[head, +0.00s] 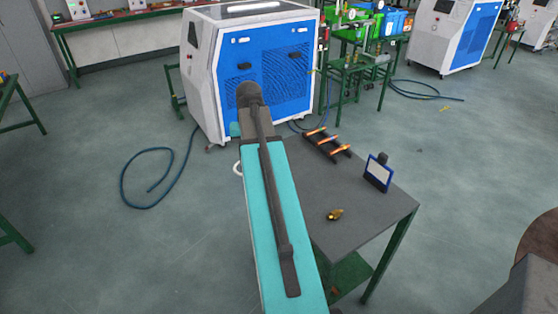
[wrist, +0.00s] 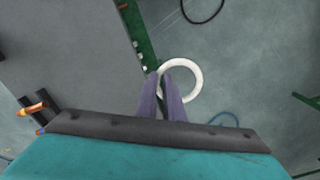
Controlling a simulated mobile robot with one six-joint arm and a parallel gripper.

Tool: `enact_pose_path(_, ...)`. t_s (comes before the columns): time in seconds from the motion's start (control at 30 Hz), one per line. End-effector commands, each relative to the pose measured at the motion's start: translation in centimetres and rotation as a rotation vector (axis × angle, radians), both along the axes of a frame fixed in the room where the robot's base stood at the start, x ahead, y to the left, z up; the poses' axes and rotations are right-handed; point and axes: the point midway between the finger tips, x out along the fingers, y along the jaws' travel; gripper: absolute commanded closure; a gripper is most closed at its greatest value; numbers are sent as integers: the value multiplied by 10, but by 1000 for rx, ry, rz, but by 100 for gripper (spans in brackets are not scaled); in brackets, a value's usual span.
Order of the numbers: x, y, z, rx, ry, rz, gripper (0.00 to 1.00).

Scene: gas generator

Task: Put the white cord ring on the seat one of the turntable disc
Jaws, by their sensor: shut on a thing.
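The white cord ring (wrist: 199,80) shows in the wrist view at the tips of my gripper (wrist: 161,78). The two purple-grey fingers are closed on its left side, and the rest of the ring sticks out to the right. In the head view only a small white arc of the ring (head: 237,169) shows at the left of my teal arm, which hides my gripper. The ring is beside the table's green edge, with floor behind it in the wrist view. I cannot identify the turntable disc or its seat one with certainty.
A grey table (head: 365,218) with green legs holds a black rack with orange-tipped rods (head: 327,144), a blue-framed white panel (head: 378,172) and a brass fitting (head: 335,214). A blue-and-white machine (head: 270,75) stands behind. A brown round surface (head: 541,246) is at the right edge.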

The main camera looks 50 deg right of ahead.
Motion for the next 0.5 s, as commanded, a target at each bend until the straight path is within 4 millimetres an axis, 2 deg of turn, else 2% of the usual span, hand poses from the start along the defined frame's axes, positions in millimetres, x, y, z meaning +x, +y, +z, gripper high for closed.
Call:
enact_pose_path(0.03, 12, 13, 1, 0, 0, 49, 100)
enact_pose_path(0.2, 42, 52, 3, 0, 0, 204, 100)
enact_pose_path(0.5, 88, 126, 7, 0, 0, 476, 100)
